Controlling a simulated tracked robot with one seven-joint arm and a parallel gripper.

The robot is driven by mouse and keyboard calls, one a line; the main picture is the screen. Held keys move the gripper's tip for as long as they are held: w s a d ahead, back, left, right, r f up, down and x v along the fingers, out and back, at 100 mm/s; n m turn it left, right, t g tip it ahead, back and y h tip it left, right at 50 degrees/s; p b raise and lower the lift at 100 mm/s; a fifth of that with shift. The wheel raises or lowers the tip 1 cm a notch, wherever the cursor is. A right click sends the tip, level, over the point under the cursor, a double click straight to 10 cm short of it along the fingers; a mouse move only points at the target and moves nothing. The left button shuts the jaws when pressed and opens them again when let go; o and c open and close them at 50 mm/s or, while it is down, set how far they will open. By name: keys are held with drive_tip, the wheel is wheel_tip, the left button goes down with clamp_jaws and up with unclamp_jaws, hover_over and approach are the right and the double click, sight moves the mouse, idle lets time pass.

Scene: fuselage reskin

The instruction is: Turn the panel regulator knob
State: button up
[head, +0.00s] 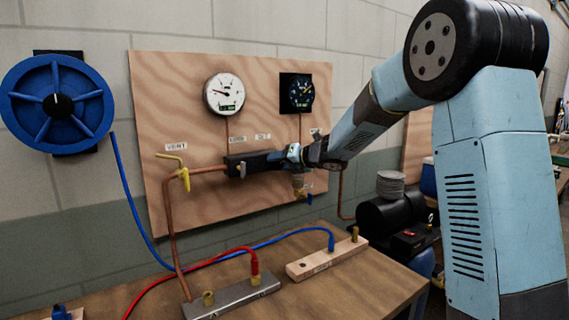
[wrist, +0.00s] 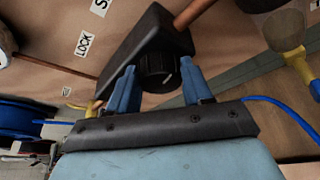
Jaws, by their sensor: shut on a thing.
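The panel regulator is a black block on copper pipe (head: 248,163), mounted on the plywood panel (head: 190,110). My gripper (head: 288,155) is at the block's right end in the head view, and the knob is hidden there behind my gripper and wrist. In the wrist view the black ribbed regulator knob (wrist: 158,72), with a pale mark on its right side, sits between the two blue fingers of my gripper (wrist: 159,66). My gripper is shut on the knob, one finger on each side. The black regulator body (wrist: 145,38) shows behind it.
Two gauges, one white (head: 224,93) and one black (head: 297,92), hang above the regulator. A yellow vent valve handle (head: 172,157) is to its left. A blue hose reel (head: 58,104) is far left. Red and blue hoses cross the wooden bench (head: 340,290) below.

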drive_tip(key=shift+f, duration=0.3)
drive_tip(key=o, duration=0.8)
drive_tip(key=shift+o, duration=1.2)
drive_tip(key=shift+r, duration=0.15)
drive_tip(key=v, duration=1.3)
drive_tip(key=shift+s+d, duration=0.2)
drive_tip(key=shift+d, duration=0.1)
